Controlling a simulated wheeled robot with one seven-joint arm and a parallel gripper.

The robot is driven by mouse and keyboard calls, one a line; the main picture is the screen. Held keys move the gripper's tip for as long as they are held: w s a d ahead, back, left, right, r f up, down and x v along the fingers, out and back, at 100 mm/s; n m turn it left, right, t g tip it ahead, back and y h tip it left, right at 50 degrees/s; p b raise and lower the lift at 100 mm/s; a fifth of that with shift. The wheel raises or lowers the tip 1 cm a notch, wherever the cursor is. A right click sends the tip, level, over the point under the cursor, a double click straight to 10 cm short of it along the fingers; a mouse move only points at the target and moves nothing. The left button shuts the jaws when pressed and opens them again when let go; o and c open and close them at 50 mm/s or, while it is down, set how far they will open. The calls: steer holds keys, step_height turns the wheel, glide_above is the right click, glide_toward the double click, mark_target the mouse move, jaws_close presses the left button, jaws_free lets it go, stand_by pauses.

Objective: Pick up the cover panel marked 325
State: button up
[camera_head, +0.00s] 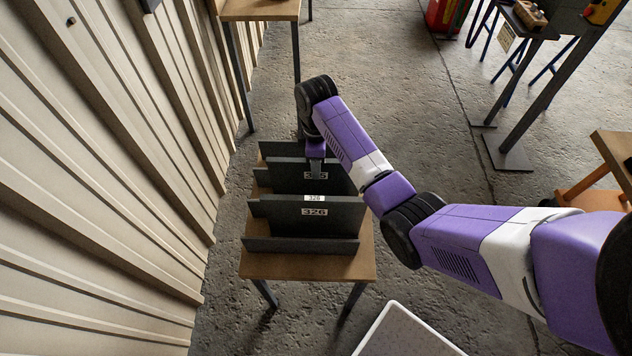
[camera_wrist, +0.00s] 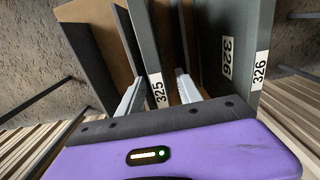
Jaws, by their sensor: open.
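The cover panel marked 325 (camera_head: 286,177) is a dark grey upright plate in a rack on a small wooden table. Its label is partly hidden by my gripper in the head view. My gripper (camera_head: 316,168) is above this panel's top edge, pointing down. In the wrist view my gripper (camera_wrist: 158,88) is open, with one finger on each side of the panel marked 325 (camera_wrist: 145,38). I cannot tell whether either finger touches it. A similar panel marked 326 (camera_head: 335,217) stands nearer in the rack; it is at the right in the wrist view (camera_wrist: 228,25).
The rack's dark front wall (camera_head: 300,246) stands on the wooden table (camera_head: 300,268). A corrugated wall (camera_head: 120,150) runs close along the left. A white tray (camera_head: 400,335) is at the bottom. Another wooden table (camera_head: 260,8) is behind. Open concrete floor lies to the right.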

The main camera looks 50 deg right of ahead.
jaws_close()
steer(key=shift+w+r, duration=0.1)
steer(key=shift+r, duration=0.05)
stand_by(1.2)
